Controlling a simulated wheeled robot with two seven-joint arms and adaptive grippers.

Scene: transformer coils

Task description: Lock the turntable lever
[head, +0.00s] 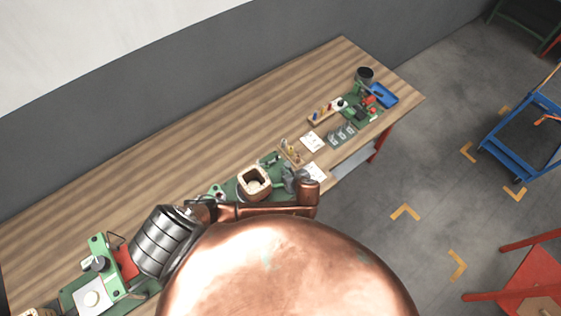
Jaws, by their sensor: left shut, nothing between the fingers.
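A pale, square, hollow coil former (254,182) stands on a green fixture (231,189) at the front edge of the bench, in the middle of the head view. I take this to be the turntable. Its lever is too small to make out. My left gripper (289,179) appears as a small grey shape just right of the coil former, at the end of my copper-coloured arm. It is shut and empty. I cannot tell whether it touches the fixture. My arm hides the fixture's near side. My right gripper is not in view.
The wooden bench (150,160) is clear along its back. A green machine (103,250) stands at the left front. White cards (311,141), a peg rack and a blue tray (382,95) lie to the right. A blue cart (525,135) stands on the floor.

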